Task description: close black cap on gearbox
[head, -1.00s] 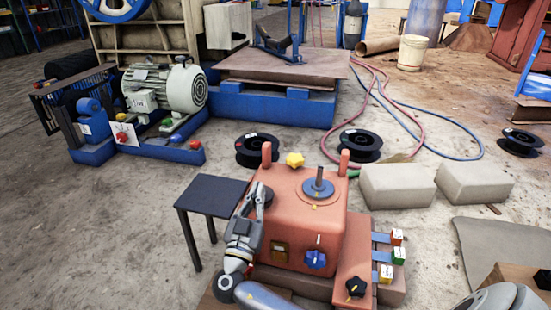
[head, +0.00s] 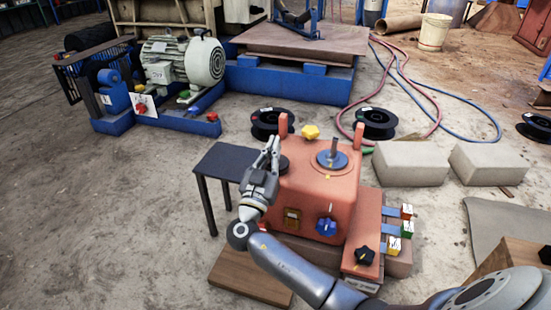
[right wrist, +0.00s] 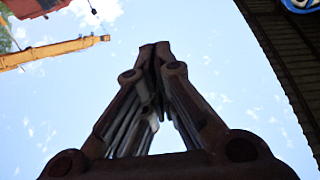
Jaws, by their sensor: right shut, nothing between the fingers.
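The orange-red gearbox (head: 310,190) stands upright at the middle of the head view. A dark round piece, perhaps the black cap (head: 284,164), shows at its top left, partly hidden by my right gripper. A black star knob (head: 364,256) sits on the low box at the gearbox's right front. My right gripper (head: 274,142) points up at the gearbox's left edge. Whether it touches the dark piece cannot be told. In the right wrist view the fingers (right wrist: 155,48) are together and empty against the sky. My left gripper is out of view.
A small dark table (head: 222,160) stands left of the gearbox. Black spools (head: 376,123) lie behind it. Pale blocks (head: 412,164) lie to the right. A blue star knob (head: 327,226) is on the gearbox front, a yellow knob (head: 310,131) on top. Floor at left is clear.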

